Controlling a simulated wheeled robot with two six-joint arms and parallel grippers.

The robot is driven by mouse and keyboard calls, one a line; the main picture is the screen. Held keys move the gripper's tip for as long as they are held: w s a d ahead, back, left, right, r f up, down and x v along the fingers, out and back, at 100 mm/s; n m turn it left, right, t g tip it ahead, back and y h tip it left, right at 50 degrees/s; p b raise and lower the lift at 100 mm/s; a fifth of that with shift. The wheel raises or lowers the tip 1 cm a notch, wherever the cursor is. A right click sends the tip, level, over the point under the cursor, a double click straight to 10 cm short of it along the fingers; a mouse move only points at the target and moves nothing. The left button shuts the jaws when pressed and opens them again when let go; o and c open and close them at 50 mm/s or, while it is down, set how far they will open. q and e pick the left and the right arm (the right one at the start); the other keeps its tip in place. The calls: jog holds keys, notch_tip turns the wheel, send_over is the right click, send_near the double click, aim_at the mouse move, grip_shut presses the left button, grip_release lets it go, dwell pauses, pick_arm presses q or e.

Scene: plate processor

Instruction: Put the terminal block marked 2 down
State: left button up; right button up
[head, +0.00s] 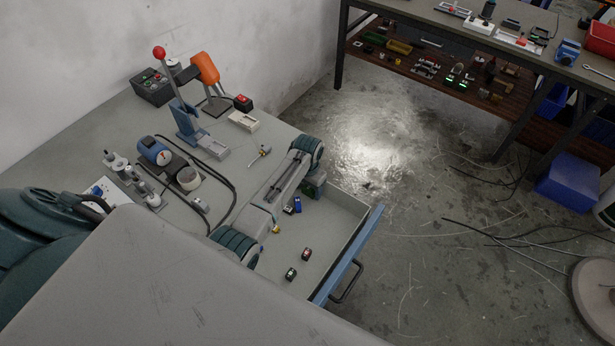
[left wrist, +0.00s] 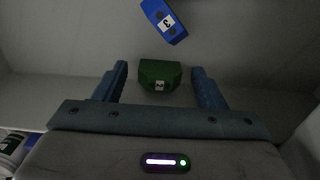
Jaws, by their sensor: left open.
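A dark green terminal block (left wrist: 160,70) with a small pale label lies between the spread fingers of my left gripper (left wrist: 160,82) in the left wrist view. Its label is too small to read surely. A gap shows between the block and each finger. In the head view my left gripper (head: 313,188) is low inside the open drawer (head: 345,205), and I cannot make out this block there. A blue block marked 3 (left wrist: 165,20) lies just beyond it; blue also shows beside the gripper in the head view (head: 297,204). My right gripper is not in view.
Two small dark blocks, one reddish (head: 307,254) and one green (head: 291,273), lie toward the drawer's near end. A yellow piece (head: 276,229) is near my arm. The bench holds a red-knobbed lever press (head: 183,115), an orange device (head: 206,70) and a blue-headed machine (head: 155,151).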

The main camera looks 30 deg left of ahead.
aim_at(307, 189)
pick_arm(q)
notch_tip(307, 189, up, 11)
jog(key=b, duration=0.1)
dwell(0.4)
